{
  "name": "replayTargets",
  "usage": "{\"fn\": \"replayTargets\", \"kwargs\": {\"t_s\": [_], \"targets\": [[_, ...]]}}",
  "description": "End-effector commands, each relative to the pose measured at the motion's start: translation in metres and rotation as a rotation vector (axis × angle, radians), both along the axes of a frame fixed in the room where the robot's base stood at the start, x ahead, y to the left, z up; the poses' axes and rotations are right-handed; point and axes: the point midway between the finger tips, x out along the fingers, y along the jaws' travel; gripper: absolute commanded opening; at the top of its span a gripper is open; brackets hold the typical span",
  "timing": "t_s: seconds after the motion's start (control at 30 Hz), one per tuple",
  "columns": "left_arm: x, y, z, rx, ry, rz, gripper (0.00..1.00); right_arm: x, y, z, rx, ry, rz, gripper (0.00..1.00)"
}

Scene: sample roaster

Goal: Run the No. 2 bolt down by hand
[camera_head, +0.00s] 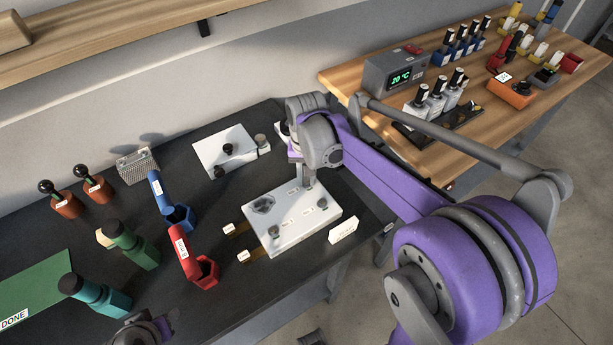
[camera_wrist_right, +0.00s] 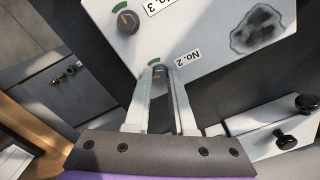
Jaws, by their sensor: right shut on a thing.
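A pale plate (camera_head: 285,240) lies on the dark bench, with bolt heads, green arc marks and a dark patch; it fills the top of the right wrist view (camera_wrist_right: 208,22). My right gripper (camera_head: 307,184) reaches down onto its far edge. In the right wrist view my right gripper (camera_wrist_right: 161,76) is shut on the No. 2 bolt (camera_wrist_right: 160,72), beside the "No. 2" label (camera_wrist_right: 188,56). The bolt's lower part is hidden. The No. 3 bolt (camera_wrist_right: 127,20) sits apart. Part of my left gripper (camera_head: 143,330) shows at the bottom edge; its fingers are unclear.
A small white card (camera_head: 343,230) stands at the plate's right. Another white plate (camera_head: 222,148) lies behind. A wooden table (camera_head: 390,150) adjoins at right.

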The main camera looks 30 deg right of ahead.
Motion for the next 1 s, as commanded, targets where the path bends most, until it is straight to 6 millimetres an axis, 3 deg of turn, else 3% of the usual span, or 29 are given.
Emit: {"fn": "replayTargets", "kwargs": {"t_s": [0.4,0.9,0.93,1.0], "targets": [[-0.0005,0.0000,-0.0018,0.000,0.001,0.000,0.50,0.0003,-0.0003,0.0005,-0.001,-0.001,-0.164,0.00],[-0.0005,0.0000,-0.0019,0.000,0.001,0.000,0.50,0.0003,-0.0002,0.0006,-0.001,-0.001,-0.179,0.00],[-0.0005,0.0000,-0.0019,0.000,0.001,0.000,0.50,0.0003,-0.0002,0.0006,-0.001,-0.001,-0.179,0.26],[-0.0005,0.0000,-0.0019,0.000,0.001,0.000,0.50,0.0003,-0.0002,0.0005,-0.001,-0.001,-0.179,0.39]]}}
